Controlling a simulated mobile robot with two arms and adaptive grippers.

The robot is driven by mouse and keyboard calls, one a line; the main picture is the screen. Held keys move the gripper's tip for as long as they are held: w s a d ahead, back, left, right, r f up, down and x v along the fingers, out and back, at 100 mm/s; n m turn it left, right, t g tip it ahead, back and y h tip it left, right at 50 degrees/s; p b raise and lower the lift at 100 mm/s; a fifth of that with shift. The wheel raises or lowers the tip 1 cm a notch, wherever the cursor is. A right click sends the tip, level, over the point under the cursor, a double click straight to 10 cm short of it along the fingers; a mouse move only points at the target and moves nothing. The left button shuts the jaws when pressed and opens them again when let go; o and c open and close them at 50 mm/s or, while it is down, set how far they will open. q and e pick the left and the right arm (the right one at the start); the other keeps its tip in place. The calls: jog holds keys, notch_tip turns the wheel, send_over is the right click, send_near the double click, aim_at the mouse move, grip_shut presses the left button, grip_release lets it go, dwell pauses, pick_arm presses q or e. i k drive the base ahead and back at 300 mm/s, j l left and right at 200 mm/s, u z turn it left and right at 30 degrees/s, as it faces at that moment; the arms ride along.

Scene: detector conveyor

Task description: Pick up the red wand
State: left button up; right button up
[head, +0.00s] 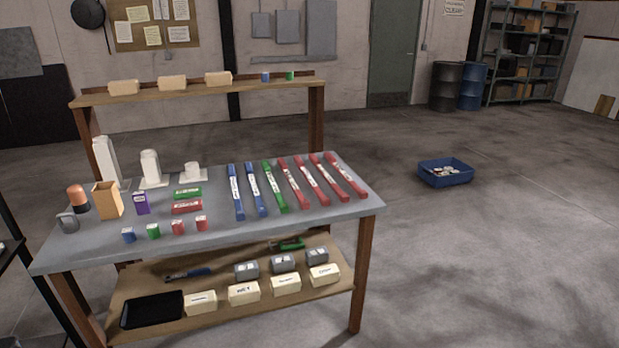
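Several red wands lie side by side on the right part of the grey workbench top (335,213). Each is a long flat bar with a pale label along it. The leftmost red wand (285,176) lies beside a green wand (268,178). The rightmost red wand (338,165) lies nearest the bench's right end. Two blue wands (232,182) lie to the left of the green one. Neither of my grippers shows in the head view.
Boxes, white bottles and small coloured blocks crowd the bench's left part. A raised shelf (260,87) runs along the back, and a lower shelf (225,318) holds blocks and a black tray (152,309). A blue bin (446,182) stands on open floor at right.

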aim_at(325, 201)
jog(key=z, duration=4.8)
jog(key=u, duration=4.55)
jog(key=i+u, duration=0.2)
jog(key=i+l+z, duration=0.4)
jog(key=i, duration=0.2)
jog(key=i+l+z, duration=0.15)
jog(key=i+z, duration=0.25)
jog(key=i, duration=0.2)
jog(key=i+z, duration=0.45)
jog(key=i, duration=0.2)
